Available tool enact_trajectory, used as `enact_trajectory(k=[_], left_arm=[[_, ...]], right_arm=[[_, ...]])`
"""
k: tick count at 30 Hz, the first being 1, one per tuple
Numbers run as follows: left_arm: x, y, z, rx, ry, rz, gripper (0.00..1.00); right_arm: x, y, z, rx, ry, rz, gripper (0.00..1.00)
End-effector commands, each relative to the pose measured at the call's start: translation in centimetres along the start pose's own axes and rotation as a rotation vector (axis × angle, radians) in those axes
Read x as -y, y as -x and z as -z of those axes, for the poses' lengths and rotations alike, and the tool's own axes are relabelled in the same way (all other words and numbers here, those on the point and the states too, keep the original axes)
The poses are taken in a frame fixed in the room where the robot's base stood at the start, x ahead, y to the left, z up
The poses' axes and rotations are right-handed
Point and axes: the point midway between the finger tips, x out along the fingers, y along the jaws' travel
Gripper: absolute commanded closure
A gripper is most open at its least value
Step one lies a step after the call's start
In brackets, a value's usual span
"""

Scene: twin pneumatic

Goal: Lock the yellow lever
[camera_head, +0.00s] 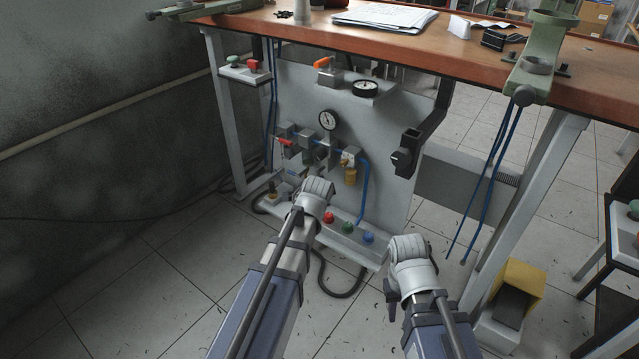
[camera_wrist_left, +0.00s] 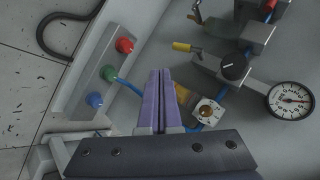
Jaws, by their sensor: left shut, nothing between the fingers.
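A yellow-handled lever (camera_wrist_left: 181,46) shows in the left wrist view, on the valve row of the grey panel, left of a black knob (camera_wrist_left: 235,68). Its handle points left in that view, away from the valve body. In the head view I cannot make it out clearly near my left wrist. My left gripper (camera_wrist_left: 162,75) has its purple fingers together and empty, below the yellow handle in the wrist view and apart from it in the picture. In the head view those fingers are hidden behind the wrist. My right gripper (camera_head: 408,250) is low, right of the panel base; its fingers are hidden.
A red lever (camera_head: 285,142), a pressure gauge (camera_head: 327,120) and a brass fitting (camera_head: 350,175) with a blue hose (camera_head: 364,190) crowd the panel (camera_head: 390,125). Red, green and blue buttons (camera_head: 347,228) line its base. The workbench (camera_head: 400,40) overhangs above.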

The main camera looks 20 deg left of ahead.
Motion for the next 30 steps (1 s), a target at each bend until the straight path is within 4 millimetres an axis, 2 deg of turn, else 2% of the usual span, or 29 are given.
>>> enact_trajectory(k=[1,6,26,29,30], left_arm=[[-0.1,1.4,0.1,0.000,-0.001,0.000,1.00],[-0.6,3.0,0.3,0.000,-0.001,-0.001,1.00],[-0.9,3.5,0.4,0.001,0.001,-0.002,1.00],[-2.0,4.4,0.9,0.010,0.040,-0.044,1.00],[-3.2,5.2,1.4,0.021,0.075,-0.082,1.00]], right_arm=[[-0.1,0.9,-0.1,0.000,0.001,0.000,0.68],[-0.2,1.7,-0.1,0.000,0.004,0.000,0.68],[-0.2,1.9,-0.1,0.000,0.005,0.000,0.68],[-0.2,2.5,-0.1,0.000,0.005,0.000,0.68],[-0.3,2.9,-0.2,0.000,0.006,0.000,0.68]])
